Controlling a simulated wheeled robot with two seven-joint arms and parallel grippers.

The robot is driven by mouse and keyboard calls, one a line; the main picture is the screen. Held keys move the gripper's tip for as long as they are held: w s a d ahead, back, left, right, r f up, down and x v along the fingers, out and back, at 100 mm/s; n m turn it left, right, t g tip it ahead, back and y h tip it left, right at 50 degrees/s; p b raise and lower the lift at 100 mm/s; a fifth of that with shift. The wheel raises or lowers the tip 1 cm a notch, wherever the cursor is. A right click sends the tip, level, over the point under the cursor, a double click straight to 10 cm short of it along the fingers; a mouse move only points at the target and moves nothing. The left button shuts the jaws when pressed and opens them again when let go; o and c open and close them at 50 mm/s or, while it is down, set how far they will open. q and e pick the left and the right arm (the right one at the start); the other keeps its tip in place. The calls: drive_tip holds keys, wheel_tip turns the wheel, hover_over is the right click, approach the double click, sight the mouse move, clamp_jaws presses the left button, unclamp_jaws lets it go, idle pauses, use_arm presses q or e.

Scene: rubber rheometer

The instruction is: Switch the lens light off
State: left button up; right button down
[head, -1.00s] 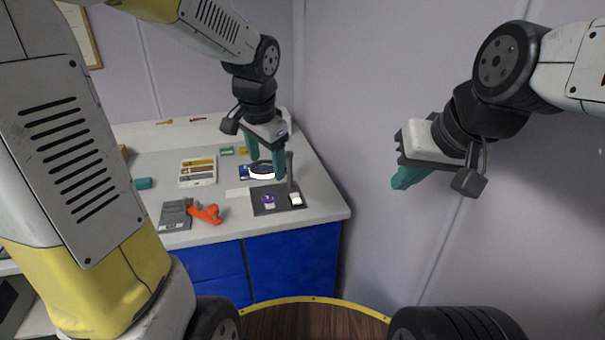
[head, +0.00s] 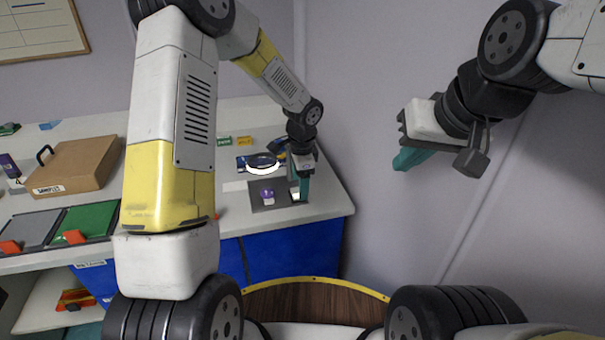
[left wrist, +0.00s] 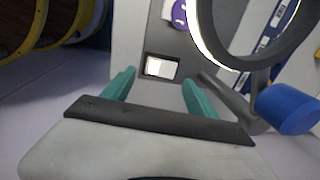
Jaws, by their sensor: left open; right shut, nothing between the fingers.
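The ring-shaped magnifier lens (head: 263,163) stands on a dark base plate (head: 257,203) near the counter's right end. Its ring glows bright white, and it also shows in the left wrist view (left wrist: 205,38). A white rocker switch (head: 295,196) sits at the plate's right side; the left wrist view shows it (left wrist: 161,67) in a dark frame. My left gripper (head: 301,192) is open, pointing down over the switch, which appears between its teal fingertips in the left wrist view; contact cannot be told. My right gripper (head: 401,162) is shut and empty, off to the right by the wall.
A purple item (head: 268,196) sits on the plate left of the switch. A blue cylinder (left wrist: 287,108) on the lens stand is close to my left gripper's right finger.

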sight(296, 194)
use_arm(q)
drive_tip(key=shift+w+f, duration=0.15)
drive_tip(key=shift+f, duration=0.9)
drive_tip(key=shift+c, duration=0.5)
